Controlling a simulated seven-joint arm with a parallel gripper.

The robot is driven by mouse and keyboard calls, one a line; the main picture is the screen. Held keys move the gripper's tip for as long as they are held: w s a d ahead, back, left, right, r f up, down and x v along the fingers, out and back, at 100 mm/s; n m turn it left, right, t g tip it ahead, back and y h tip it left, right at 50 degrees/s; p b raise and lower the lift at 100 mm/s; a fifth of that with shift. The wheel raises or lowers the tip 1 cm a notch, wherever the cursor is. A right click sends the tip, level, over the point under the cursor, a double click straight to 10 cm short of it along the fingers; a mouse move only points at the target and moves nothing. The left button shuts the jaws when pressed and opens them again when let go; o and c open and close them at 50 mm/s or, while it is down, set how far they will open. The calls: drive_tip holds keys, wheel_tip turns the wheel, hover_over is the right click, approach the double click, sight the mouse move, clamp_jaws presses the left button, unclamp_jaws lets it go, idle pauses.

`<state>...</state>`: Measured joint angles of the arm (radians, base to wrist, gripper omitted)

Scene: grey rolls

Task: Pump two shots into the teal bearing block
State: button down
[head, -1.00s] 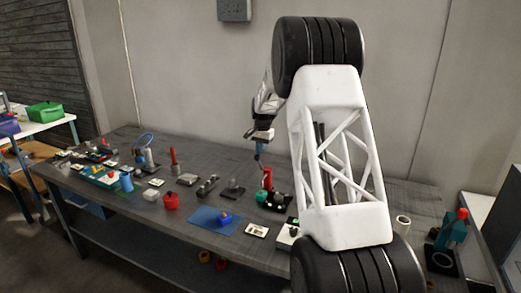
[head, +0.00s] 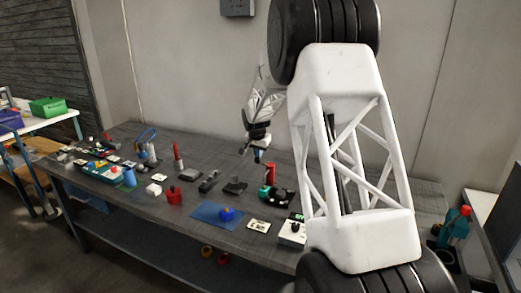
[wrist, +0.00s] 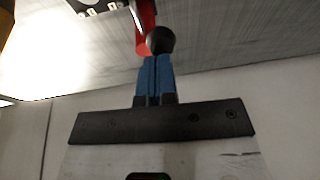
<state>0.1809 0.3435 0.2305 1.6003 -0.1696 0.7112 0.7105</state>
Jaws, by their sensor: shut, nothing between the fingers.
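My gripper (head: 257,158) is shut and empty, pointing down just above a red upright post (head: 270,173) on the bench. In the wrist view, the blue fingers (wrist: 155,62) are together, with their tips at a black ball knob (wrist: 160,40). The knob overlaps the tips, and I cannot tell whether they touch. A red part (wrist: 145,18), which looks like the same post, shows behind the knob. A small teal block (head: 264,193) sits at the foot of the post, beside black parts. I cannot make out its openings.
A blue mat (head: 205,211) with a blue piece lies left of the post. A red jar (head: 174,196) and several small fixtures stand farther left on the bench. A teal bottle (head: 455,230) stands at the far right. My arm hides part of the bench's right side.

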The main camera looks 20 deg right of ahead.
sight(257, 162)
drive_tip(key=shift+s+a+f+t+h, duration=0.45)
drive_tip(key=shift+s+f+t+h, duration=0.1)
drive_tip(key=shift+f+t, duration=0.1)
drive_tip(key=shift+s+a+f+t+h, duration=0.4)
drive_tip(key=shift+f+t+h, duration=0.15)
drive_tip(key=shift+f, duration=0.2)
drive_tip(key=shift+s+a+f, duration=0.15)
drive_tip(key=shift+a+f, duration=0.05)
drive_tip(key=shift+f, duration=0.05)
drive_tip(key=shift+s+a+f, duration=0.2)
drive_tip(key=shift+a+f, duration=0.05)
drive_tip(key=shift+f, duration=0.4)
drive_tip(key=shift+s+a+f, duration=0.2)
drive_tip(key=shift+s+f, duration=0.05)
drive_tip(key=shift+f, duration=0.4)
drive_tip(key=shift+s+a+f, duration=0.2)
drive_tip(key=shift+a+f, duration=0.05)
drive_tip(key=shift+f, duration=0.4)
